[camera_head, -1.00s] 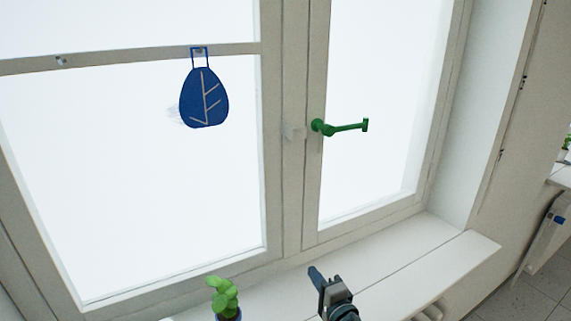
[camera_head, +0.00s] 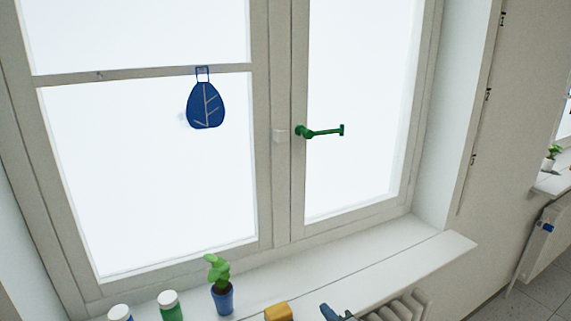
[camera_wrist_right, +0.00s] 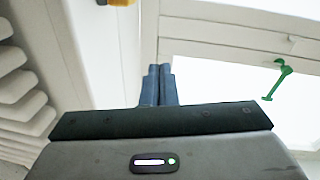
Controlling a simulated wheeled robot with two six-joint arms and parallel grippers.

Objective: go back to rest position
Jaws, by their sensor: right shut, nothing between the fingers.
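My right gripper (camera_head: 335,313) shows at the bottom edge of the head view, in front of the white windowsill. In the right wrist view its two blue-grey fingers (camera_wrist_right: 158,86) are together with nothing between them. The green window handle (camera_head: 322,132) is on the right window sash, well above and apart from the gripper. It also shows at the right of the wrist view (camera_wrist_right: 278,80). My left gripper is in neither view.
On the windowsill (camera_head: 380,265) stand a plant in a blue pot (camera_head: 222,298), a green jar (camera_head: 170,308), a blue jar (camera_head: 120,314) and a yellow block (camera_head: 279,312). A blue leaf ornament (camera_head: 206,105) hangs at the window. A radiator (camera_head: 402,307) is below the sill.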

